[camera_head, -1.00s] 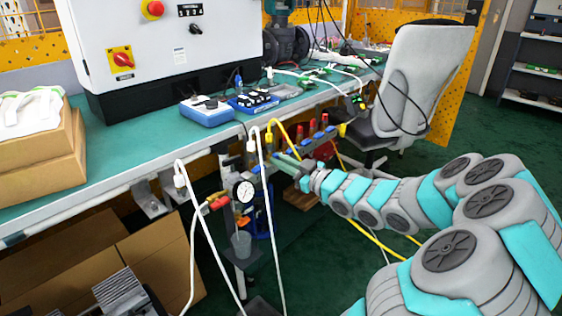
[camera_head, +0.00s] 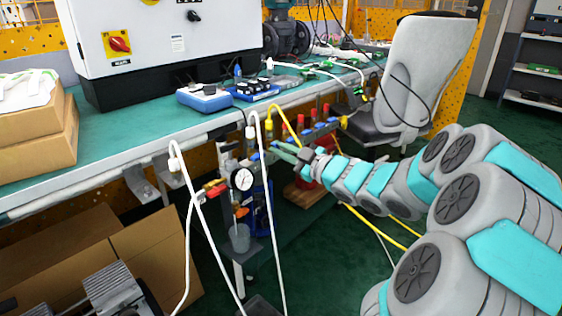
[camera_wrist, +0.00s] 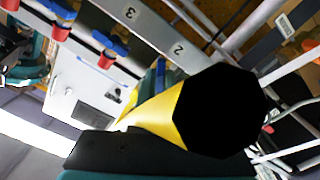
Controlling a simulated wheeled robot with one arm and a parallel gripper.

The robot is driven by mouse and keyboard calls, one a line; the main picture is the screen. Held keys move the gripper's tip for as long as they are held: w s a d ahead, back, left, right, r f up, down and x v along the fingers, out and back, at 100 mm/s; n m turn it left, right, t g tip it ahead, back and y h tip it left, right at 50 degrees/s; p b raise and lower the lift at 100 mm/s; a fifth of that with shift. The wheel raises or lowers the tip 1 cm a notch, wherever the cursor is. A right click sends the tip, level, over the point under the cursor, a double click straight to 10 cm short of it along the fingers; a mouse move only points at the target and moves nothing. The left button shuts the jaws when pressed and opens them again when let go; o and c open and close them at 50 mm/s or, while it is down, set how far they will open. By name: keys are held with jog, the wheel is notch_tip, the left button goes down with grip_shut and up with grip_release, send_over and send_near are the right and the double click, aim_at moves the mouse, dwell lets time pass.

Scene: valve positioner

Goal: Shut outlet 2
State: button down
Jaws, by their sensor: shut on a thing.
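The gripped part, most likely the outlet 2 handle, is hidden in the wrist view. A yellow cone-shaped thing with a black end (camera_wrist: 222,112), perhaps a hose, blocks it.
White hoses (camera_head: 268,200) and a yellow hose (camera_head: 285,117) hang close to the rail. A round gauge (camera_head: 242,179) stands left of my gripper. The green bench (camera_head: 120,150) is above, a grey chair (camera_head: 425,70) behind right.

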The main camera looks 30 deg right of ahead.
jog(key=shift+a+f+n+b, duration=0.1)
jog(key=shift+n+b, duration=2.75)
jog(key=shift+b, duration=0.15)
jog(key=shift+f+n+b, duration=0.1)
jog(key=shift+n+b, duration=2.75)
jog(key=shift+b, duration=0.15)
jog(key=c, duration=0.9)
grip_release()
jog(key=shift+s, duration=0.1)
jog(key=shift+f, duration=0.1)
